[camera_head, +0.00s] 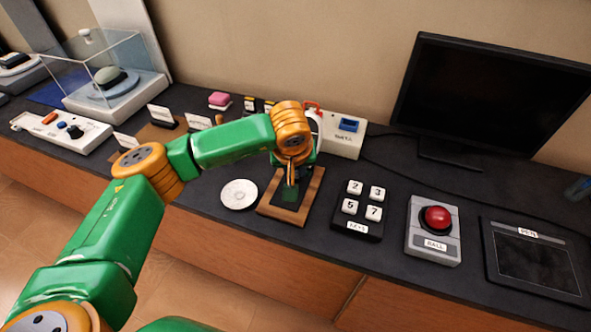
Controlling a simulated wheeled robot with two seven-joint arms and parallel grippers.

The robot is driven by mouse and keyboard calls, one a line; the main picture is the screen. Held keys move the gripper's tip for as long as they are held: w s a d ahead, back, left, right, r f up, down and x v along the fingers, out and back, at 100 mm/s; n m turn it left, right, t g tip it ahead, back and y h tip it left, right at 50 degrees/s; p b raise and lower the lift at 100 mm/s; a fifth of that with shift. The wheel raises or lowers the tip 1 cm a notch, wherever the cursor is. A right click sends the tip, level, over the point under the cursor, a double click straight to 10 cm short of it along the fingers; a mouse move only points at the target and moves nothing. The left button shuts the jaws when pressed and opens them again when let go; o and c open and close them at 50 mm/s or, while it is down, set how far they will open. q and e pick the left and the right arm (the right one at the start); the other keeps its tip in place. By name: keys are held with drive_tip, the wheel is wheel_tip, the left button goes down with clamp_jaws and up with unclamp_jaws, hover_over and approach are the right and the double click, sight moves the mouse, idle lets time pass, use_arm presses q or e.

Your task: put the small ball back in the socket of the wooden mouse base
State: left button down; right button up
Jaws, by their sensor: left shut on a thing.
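A wooden base (313,189) with a dark, slightly green-tinted top lies on the dark counter at the middle of the view. My left gripper (291,183) points down over this base, close above its top. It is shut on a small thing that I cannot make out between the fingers. I cannot pick out the small ball or the socket; the fingers and the low detail hide that area. My right gripper is not in view.
A round white disc (239,194) lies just left of the base. A number-key block (371,233) and a red-button box (449,248) stand to the right, before a tablet (533,262) and monitor (487,95). A white box (345,142) stands behind.

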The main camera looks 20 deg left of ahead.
use_arm(q)
drive_tip(key=shift+f+b, duration=0.2)
drive_tip(key=shift+b, duration=0.1)
idle(0.4)
drive_tip(key=shift+c, duration=1.3)
unclamp_jaws()
drive_tip(key=shift+r, duration=0.1)
drive_tip(key=shift+r+p, duration=2.45)
drive_tip(key=shift+r, duration=1.05)
drive_tip(key=shift+f, duration=0.1)
